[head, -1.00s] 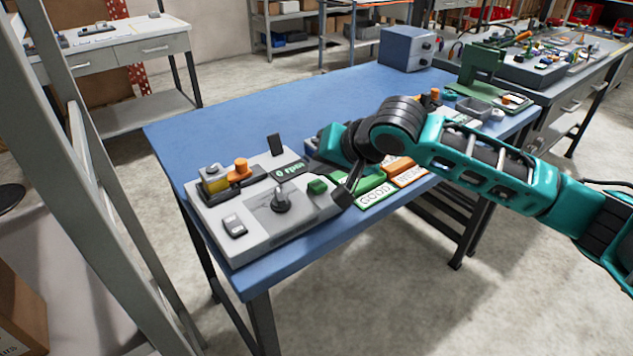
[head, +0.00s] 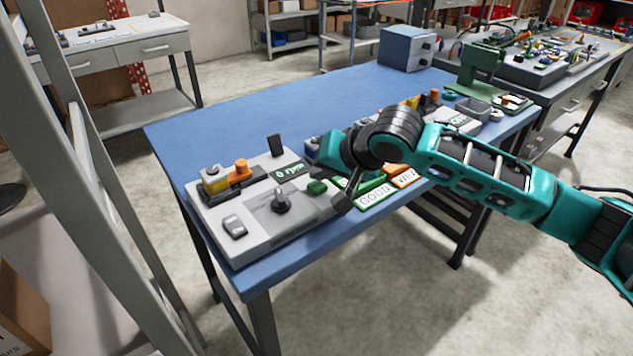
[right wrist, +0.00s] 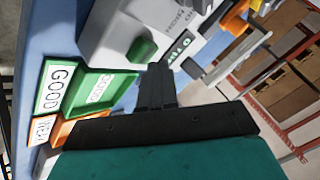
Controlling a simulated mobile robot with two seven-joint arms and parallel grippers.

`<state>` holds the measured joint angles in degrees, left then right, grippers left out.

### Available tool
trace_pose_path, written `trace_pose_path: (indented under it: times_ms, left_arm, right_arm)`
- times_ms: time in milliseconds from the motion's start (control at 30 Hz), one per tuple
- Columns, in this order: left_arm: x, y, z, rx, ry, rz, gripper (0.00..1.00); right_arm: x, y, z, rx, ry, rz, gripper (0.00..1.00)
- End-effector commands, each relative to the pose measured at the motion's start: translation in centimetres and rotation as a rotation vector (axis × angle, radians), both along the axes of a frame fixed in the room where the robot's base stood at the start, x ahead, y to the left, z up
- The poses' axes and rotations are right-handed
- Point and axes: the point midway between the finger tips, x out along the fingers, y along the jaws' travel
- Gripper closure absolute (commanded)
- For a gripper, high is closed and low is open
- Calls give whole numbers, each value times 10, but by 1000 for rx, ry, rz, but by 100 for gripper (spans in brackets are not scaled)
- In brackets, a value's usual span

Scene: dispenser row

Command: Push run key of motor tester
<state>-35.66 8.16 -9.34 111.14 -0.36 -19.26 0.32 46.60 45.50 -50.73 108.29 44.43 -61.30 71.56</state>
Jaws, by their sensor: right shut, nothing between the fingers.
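The motor tester (head: 262,240) is a grey box on the blue table, with a display (head: 289,171) reading 0 rpm. A green key (head: 316,187), apparently the run key, stands at its right side; it also shows in the right wrist view (right wrist: 141,50). My right gripper (right wrist: 157,70) is shut and empty. Its tips are close beside the green key; I cannot tell whether they touch. In the head view it is partly hidden by my arm. My left gripper is not in view.
Green GOOD (head: 374,193) and orange (head: 407,177) trays lie right of the tester. A blue-grey box (head: 405,48) stands at the table's back. The table's back left is clear.

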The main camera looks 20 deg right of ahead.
Motion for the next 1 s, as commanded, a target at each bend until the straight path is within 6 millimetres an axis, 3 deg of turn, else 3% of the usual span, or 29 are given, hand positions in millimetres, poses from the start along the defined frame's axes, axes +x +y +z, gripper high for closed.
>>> trace_pose_path:
  times_ms: [1000]
  left_arm:
    - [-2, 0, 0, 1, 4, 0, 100]
  right_arm:
    - [0, 0, -10, 0, 0, 0, 100]
